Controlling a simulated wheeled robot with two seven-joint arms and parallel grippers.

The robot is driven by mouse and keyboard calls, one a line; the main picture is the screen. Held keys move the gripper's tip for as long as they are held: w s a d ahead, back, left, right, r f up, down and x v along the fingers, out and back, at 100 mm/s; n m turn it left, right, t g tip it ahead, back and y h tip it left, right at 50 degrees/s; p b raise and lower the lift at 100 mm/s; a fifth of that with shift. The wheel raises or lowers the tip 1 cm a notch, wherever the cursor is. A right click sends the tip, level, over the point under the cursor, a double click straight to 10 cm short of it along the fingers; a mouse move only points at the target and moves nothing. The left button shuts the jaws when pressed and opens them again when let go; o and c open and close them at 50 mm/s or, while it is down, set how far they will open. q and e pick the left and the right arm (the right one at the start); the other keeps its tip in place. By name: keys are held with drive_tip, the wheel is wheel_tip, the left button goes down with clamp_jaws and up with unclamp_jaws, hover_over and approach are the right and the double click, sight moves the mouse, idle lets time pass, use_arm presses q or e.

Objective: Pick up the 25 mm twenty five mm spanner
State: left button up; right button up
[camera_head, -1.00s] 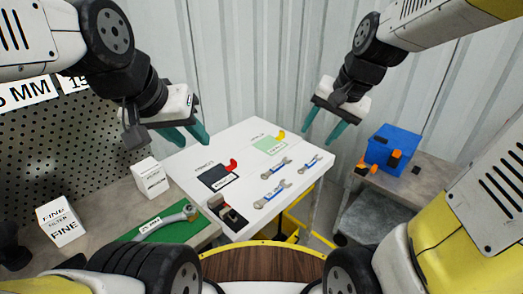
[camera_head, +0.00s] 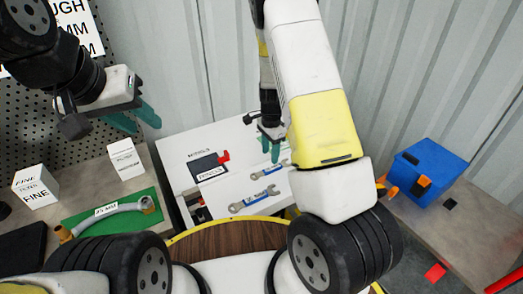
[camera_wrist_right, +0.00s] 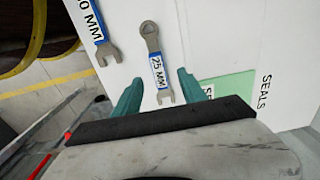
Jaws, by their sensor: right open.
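The 25 mm spanner (camera_wrist_right: 154,52), grey with a blue band and a "25 MM" label, lies flat on the white table top. In the head view it appears to be the spanner (camera_head: 269,171) just below my right gripper (camera_head: 270,146). In the right wrist view the right gripper (camera_wrist_right: 160,88) is open and empty, and the spanner's lower open jaw shows between its two teal fingers. I cannot tell the exact height above the table. My left gripper (camera_head: 136,120) is open and empty, above the left side near the pegboard.
Another spanner (camera_wrist_right: 96,28), whose label reads about 30 mm, lies beside it; it also shows in the head view (camera_head: 254,199). A green seals patch (camera_wrist_right: 232,87) is to the right. A blue box (camera_head: 425,172), white filter boxes (camera_head: 126,160) and a green mat (camera_head: 112,215) stand further away.

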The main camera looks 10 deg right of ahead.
sight(271, 168)
drive_tip(key=f, duration=0.6)
drive_tip(key=shift+s+d+f, duration=0.1)
drive_tip(key=shift+d+f, duration=0.2)
clamp_jaws()
